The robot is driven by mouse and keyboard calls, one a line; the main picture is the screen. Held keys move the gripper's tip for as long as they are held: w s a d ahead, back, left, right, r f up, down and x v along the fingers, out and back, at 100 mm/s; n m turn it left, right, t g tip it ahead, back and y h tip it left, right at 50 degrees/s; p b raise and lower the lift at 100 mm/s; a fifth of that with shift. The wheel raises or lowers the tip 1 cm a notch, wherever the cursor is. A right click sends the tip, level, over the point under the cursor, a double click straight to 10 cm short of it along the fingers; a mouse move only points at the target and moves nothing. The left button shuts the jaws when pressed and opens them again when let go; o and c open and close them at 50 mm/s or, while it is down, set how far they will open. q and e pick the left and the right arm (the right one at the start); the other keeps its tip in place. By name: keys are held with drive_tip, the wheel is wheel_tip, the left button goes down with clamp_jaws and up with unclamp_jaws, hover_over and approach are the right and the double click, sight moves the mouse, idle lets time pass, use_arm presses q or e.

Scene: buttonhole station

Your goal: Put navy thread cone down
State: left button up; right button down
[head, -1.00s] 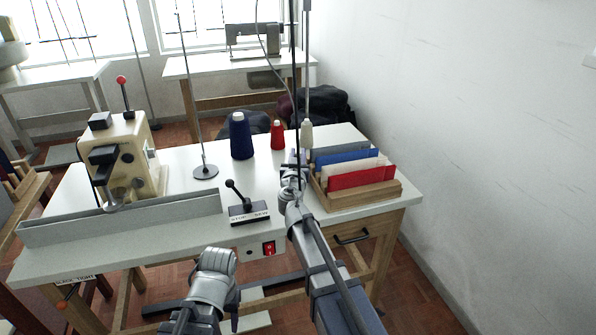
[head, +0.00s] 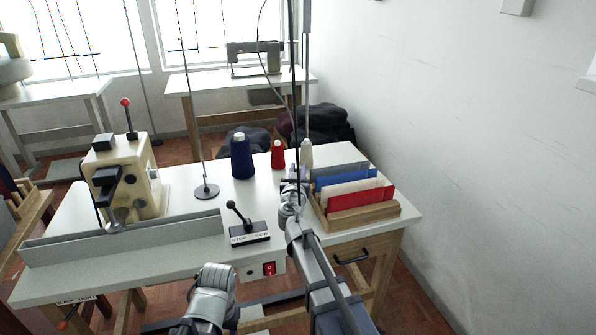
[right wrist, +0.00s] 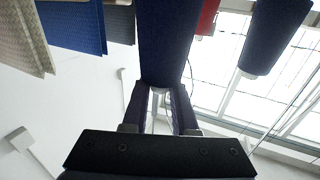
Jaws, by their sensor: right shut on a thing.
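My right gripper (right wrist: 160,108) is shut on a navy thread cone (right wrist: 167,42). In the right wrist view the cone sits between the two fingers, and its far end runs out of the frame at the top. In the head view my right gripper (head: 291,187) is at the left end of the wooden file box, and my arm hides most of the held cone. I cannot tell whether its base touches the table. Another navy cone (head: 242,160) stands upright farther back; it also shows in the right wrist view (right wrist: 268,35). My left gripper is not visible, only its arm low in the picture.
A red cone (head: 277,156) and a cream cone (head: 306,153) stand at the back of the white table (head: 150,240). The file box (head: 363,218) is right of my gripper. A lever block (head: 250,234), rod stand (head: 206,191) and beige machine (head: 140,180) are to the left.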

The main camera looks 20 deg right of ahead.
wheel_tip(320, 180, up, 8)
drive_tip(key=p, duration=0.7)
